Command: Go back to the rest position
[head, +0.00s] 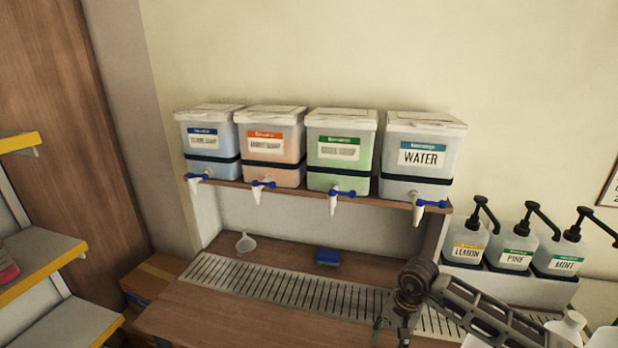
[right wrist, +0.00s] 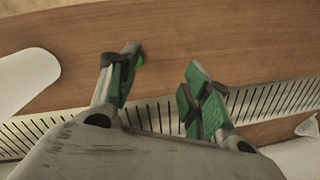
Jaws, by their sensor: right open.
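My right arm comes in from the lower right in the head view. Its gripper (head: 392,326) hangs over the wooden counter (head: 215,318) and the slotted metal drain strip (head: 290,290). In the right wrist view the gripper (right wrist: 158,88) shows two green-padded fingers spread apart with nothing between them. The drain strip (right wrist: 265,100) and wooden counter top (right wrist: 200,40) lie beneath it. My left gripper is in neither view.
Drums with taps, one labelled WATER (head: 420,157), stand on a shelf above the counter. A white funnel (head: 245,243) and blue sponge (head: 328,257) lie at the back. Pump bottles LEMON (head: 466,251), PINE (head: 515,259) and MINT (head: 565,264) stand right. Yellow-edged shelves (head: 45,270) are left.

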